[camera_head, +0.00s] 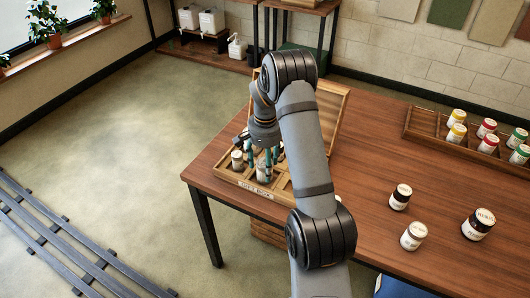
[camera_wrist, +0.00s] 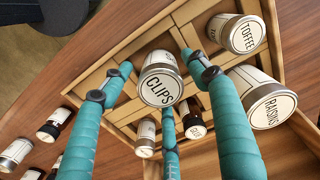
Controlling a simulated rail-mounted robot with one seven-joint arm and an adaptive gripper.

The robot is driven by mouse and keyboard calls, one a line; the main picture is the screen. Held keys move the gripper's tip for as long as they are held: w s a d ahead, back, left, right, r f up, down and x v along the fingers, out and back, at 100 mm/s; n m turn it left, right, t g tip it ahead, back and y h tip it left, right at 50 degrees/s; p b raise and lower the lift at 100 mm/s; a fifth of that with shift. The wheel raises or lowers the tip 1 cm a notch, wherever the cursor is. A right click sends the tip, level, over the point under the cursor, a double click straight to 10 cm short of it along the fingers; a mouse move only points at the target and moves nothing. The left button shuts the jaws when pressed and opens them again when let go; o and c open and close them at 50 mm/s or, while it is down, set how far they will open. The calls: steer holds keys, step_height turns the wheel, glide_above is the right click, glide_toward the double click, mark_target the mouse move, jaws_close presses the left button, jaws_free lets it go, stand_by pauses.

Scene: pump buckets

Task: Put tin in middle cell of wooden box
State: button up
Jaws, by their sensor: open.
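The wooden box (camera_head: 226,178) stands open at the table's left corner, its lid raised behind it. Its divided inside also shows in the wrist view (camera_wrist: 97,77). A tin lettered CLIPS (camera_wrist: 161,80) stands between the spread teal fingers of my gripper (camera_wrist: 165,95); I see no finger clearly pressing on it. In the head view a pale tin (camera_head: 262,171) stands among the fingers of my gripper (camera_head: 264,160), low over the box. The fingers partly hide the cells, so I cannot tell exactly which cell the CLIPS tin is in.
Tins lettered RAISINS (camera_wrist: 265,98) and TOFFEE (camera_wrist: 240,34) stand close beside the fingers. Another pale tin (camera_head: 237,159) is at the box's left. Loose jars (camera_head: 400,197) stand on the table (camera_head: 360,150). A wooden tray (camera_head: 421,124) of several jars is at the right.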

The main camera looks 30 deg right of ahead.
step_height(320, 180, up, 11)
steer(key=shift+r, duration=0.1)
stand_by(0.5)
